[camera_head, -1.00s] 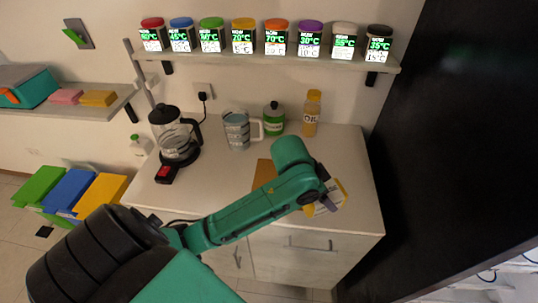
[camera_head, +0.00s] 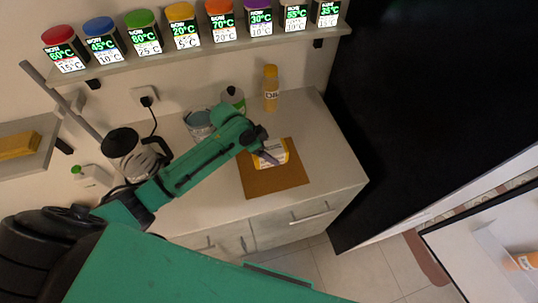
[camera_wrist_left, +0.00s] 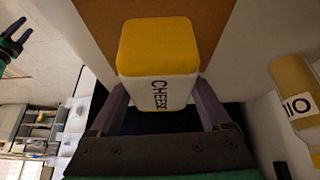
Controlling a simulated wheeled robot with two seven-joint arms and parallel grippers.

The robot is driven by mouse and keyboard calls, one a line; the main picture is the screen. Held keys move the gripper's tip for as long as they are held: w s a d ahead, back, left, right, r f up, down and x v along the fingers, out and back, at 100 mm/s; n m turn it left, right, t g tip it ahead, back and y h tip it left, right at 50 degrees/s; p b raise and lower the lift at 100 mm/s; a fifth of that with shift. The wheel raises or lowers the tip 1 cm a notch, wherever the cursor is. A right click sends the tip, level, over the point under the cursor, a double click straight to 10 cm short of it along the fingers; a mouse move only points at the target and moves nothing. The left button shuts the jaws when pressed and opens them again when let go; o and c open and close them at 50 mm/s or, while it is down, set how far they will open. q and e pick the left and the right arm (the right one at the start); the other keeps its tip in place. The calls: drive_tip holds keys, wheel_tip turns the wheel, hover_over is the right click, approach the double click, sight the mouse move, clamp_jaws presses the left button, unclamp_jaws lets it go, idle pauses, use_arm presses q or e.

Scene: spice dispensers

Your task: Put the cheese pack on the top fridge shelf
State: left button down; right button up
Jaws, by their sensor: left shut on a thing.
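The cheese pack (camera_head: 272,150) is white with a yellow end and shows over the brown board (camera_head: 275,182) on the counter. My left gripper (camera_head: 264,157) is shut on it. In the left wrist view the pack (camera_wrist_left: 158,62) sits between the two fingers of the left gripper (camera_wrist_left: 160,112), its yellow end away from the palm. I cannot tell whether the pack touches the board. My right gripper (camera_wrist_left: 18,36) shows small at the left edge of the left wrist view, its fingers apart and empty. A tall black panel (camera_head: 420,100), probably the fridge side, stands right of the counter.
A shelf of several spice dispensers (camera_head: 182,27) hangs above. A white-framed compartment with an orange item (camera_head: 522,261) shows at lower right.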

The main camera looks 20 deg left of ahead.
use_arm(q)
drive_tip(key=shift+d+f, duration=0.2)
drive_tip(key=shift+f, duration=2)
drive_tip(key=shift+c, duration=1.2)
unclamp_jaws()
drive_tip(key=shift+f, duration=0.1)
drive_tip(key=shift+o, duration=1.2)
